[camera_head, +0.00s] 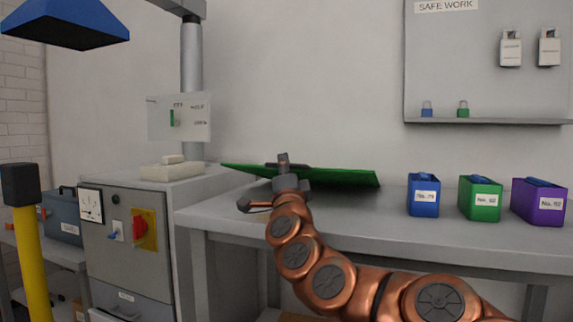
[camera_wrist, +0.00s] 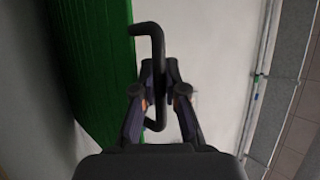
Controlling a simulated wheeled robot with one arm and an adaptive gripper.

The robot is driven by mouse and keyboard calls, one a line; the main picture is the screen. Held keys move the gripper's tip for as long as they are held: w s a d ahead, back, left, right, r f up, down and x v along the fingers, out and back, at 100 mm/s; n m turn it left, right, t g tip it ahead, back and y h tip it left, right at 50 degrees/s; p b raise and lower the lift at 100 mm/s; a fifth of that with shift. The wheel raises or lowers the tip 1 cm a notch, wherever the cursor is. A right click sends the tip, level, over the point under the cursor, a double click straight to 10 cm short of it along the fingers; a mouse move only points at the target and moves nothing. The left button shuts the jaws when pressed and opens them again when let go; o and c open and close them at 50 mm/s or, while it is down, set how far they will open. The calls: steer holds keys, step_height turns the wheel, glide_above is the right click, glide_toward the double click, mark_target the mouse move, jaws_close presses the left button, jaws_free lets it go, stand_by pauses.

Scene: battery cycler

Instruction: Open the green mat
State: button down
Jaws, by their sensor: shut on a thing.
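The green mat (camera_head: 345,177) is a flat panel at the left part of the grey workbench, raised at a tilt with a dark underside showing at its right. In the wrist view the mat (camera_wrist: 98,65) stands along the left, with a black bent handle (camera_wrist: 147,27) at its edge. My gripper (camera_wrist: 160,75) is shut on the handle, its two fingers on either side of the bar. In the head view my gripper (camera_head: 285,180) is in front of the mat and hides part of it.
Blue (camera_head: 423,196), green (camera_head: 480,199) and purple (camera_head: 539,202) boxes stand on the workbench (camera_head: 400,228) at the right. A grey cabinet (camera_head: 130,250) with a red switch stands at the left, a yellow post (camera_head: 31,245) beside it. The bench between mat and boxes is clear.

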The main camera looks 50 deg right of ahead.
stand_by(0.3)
steer(key=c, duration=1.5)
jaws_free()
